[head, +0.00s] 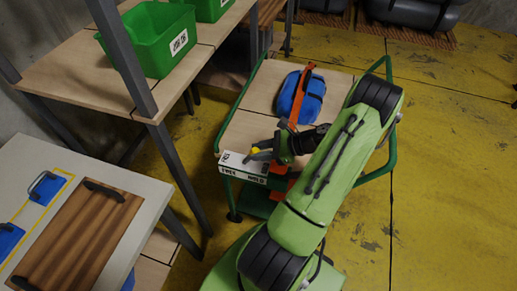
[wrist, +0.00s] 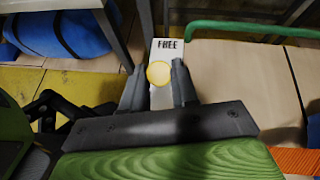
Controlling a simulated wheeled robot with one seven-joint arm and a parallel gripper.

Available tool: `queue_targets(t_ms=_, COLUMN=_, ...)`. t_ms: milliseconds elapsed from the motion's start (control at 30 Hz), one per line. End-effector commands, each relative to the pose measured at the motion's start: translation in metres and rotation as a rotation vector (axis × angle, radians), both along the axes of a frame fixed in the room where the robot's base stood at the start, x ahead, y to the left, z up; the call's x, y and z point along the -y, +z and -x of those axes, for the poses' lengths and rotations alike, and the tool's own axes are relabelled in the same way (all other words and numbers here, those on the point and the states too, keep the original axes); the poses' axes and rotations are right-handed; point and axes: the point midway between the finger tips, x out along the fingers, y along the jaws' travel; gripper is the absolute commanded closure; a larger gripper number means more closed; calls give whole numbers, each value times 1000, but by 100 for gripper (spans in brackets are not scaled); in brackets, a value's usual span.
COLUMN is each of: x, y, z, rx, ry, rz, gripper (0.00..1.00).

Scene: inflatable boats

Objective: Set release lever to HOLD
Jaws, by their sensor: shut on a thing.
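The release lever's white box (head: 243,167) sits at the near left edge of a wooden-topped cart. Its front reads FREE at the left and HOLD at the right, upside down. The lever's yellow knob (head: 254,150) shows above the box, beside my gripper (head: 262,152). In the wrist view the yellow knob (wrist: 159,73) is between the two fingers of my gripper (wrist: 158,68), which is shut on it. The FREE label (wrist: 168,44) shows just beyond the knob. The HOLD label is hidden there, and the lever's shaft is mostly hidden.
The cart (head: 240,133) has green side rails. A blue bundle (head: 301,95) with an orange strap (head: 301,99) lies on it behind my gripper. Shelving with green bins (head: 155,40) stands at the left. A white table (head: 92,166) is at the near left. Yellow floor (head: 440,150) is open at the right.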

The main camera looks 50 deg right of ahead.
Motion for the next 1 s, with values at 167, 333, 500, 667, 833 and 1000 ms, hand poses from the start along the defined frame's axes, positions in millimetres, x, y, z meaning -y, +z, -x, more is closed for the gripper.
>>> queue_targets(t_ms=167, x=0, y=-1, z=1, rx=0, ry=1, rz=-2, gripper=100)
queue_targets(t_ms=333, x=0, y=-1, z=1, rx=-1, ry=0, rz=-2, gripper=100)
queue_targets(t_ms=500, x=0, y=-1, z=1, rx=-1, ry=0, rz=-2, gripper=48)
queue_targets(t_ms=667, x=0, y=-1, z=0, rx=-1, ry=0, rz=-1, gripper=46)
queue_targets(t_ms=833, x=1, y=1, z=2, rx=0, ry=0, rz=-1, gripper=46)
queue_targets(t_ms=1000, x=15, y=17, z=27, rx=-1, ry=-7, rz=2, gripper=46)
